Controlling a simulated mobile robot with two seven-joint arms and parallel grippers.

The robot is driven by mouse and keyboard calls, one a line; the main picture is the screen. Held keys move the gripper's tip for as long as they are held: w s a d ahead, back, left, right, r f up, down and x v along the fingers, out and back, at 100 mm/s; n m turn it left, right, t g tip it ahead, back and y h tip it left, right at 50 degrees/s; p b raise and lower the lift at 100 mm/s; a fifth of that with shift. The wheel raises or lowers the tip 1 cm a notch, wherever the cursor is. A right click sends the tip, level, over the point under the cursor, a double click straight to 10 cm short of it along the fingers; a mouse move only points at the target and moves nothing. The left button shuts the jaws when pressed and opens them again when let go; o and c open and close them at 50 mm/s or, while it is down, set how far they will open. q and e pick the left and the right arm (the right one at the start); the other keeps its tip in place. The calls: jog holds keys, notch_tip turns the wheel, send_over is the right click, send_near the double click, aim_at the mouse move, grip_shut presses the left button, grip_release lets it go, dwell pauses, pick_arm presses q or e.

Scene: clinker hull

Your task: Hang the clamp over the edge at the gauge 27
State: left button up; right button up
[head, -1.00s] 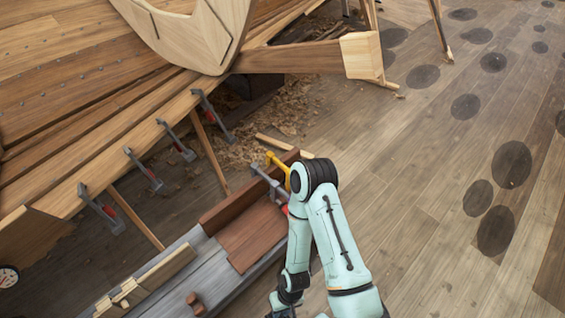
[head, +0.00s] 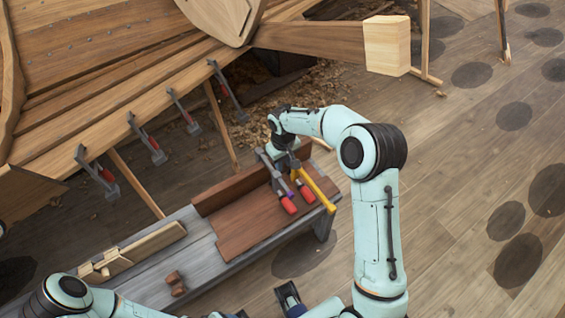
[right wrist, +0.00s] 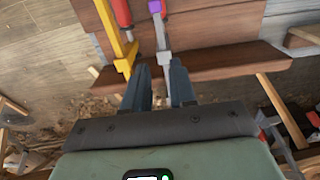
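Clamps hang over the upright board of the low bench in the head view: a yellow clamp (head: 318,189) and a grey clamp (head: 275,176), with red handles beside them. My right gripper (head: 280,148) is over them, pointing down. In the right wrist view its two fingers (right wrist: 162,88) stand apart, with the end of a grey, purple-marked clamp (right wrist: 163,45) in line with the gap; contact is unclear. The yellow clamp (right wrist: 122,48) is just left. Several clamps (head: 147,140) hang along the hull plank edge. No gauge number is readable. What seems to be my left gripper (head: 289,297) is low.
The bench (head: 190,250) carries a reddish board, a pale wooden piece (head: 130,254) and small brown blocks (head: 175,283). Slanting wooden props (head: 136,183) stand under the plank edge (head: 95,135). A thick timber (head: 320,45) juts out behind. The floor at right is open.

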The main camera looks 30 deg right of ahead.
aim_at(282, 182)
notch_tip(282, 182, down, 5)
jog(key=b, duration=0.3)
jog(key=shift+s, duration=0.1)
notch_tip(282, 182, down, 7)
jog(key=b, duration=0.4)
pick_arm(q)
notch_tip(282, 182, down, 7)
jog(key=b, duration=0.1)
jog(key=shift+w+f+t, duration=0.2)
jog(key=shift+w+t, duration=0.1)
jog(key=shift+w, duration=0.15)
pick_arm(e)
jog(key=shift+f, duration=0.6)
pick_arm(q)
jog(key=shift+a, duration=0.1)
pick_arm(e)
jog(key=shift+c, duration=0.4)
pick_arm(q)
jog(key=shift+f, duration=0.1)
pick_arm(e)
jog(key=shift+w+a, duration=0.1)
jog(key=shift+w, duration=0.8)
jog(key=shift+s, duration=0.65)
